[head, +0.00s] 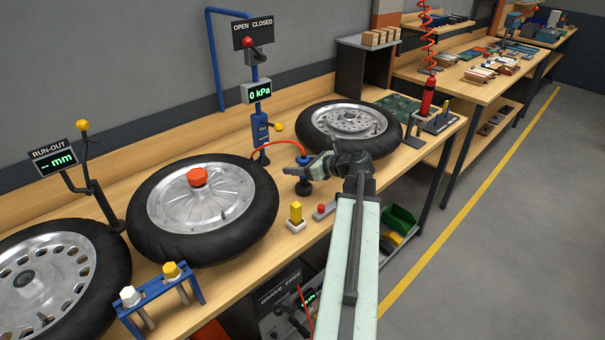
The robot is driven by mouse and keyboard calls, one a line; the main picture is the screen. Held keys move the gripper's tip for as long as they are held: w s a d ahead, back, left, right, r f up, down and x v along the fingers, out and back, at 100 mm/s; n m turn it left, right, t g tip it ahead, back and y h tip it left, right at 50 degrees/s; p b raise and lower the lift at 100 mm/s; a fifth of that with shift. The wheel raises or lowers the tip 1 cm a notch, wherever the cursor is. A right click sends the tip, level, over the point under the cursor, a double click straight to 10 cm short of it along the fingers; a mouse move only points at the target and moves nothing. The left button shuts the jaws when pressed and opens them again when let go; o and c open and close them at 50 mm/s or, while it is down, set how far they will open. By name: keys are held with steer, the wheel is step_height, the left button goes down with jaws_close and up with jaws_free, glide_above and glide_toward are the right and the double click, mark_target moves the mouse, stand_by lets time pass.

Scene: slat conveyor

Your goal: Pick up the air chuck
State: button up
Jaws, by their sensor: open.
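The air chuck (305,160) appears to be the small blue piece on a dark round stand on the bench, at the end of a red hose (276,143). It is small and partly hidden by my gripper. My gripper (293,166) is open and reaches in from the right at the air chuck. I cannot tell whether the fingers touch it or stand around it.
A tyre with a red cap (198,177) lies left of my gripper, and another tyre (349,122) lies behind it. A yellow block in a white holder (296,222) and a small red-button box (322,211) stand in front. A blue gauge post (258,118) rises behind.

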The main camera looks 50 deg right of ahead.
jaws_close()
steer(key=shift+r+p, duration=0.55)
step_height(320, 180, up, 3)
steer(key=p, duration=0.3)
steer(key=shift+r, duration=0.1)
steer(key=p, duration=0.1)
glide_toward(302, 155)
steer(key=s+d+f, duration=0.1)
steer(key=s+f, duration=0.2)
steer(key=s, duration=0.1)
steer(key=shift+s+f, duration=0.35)
steer(key=shift+f, duration=0.05)
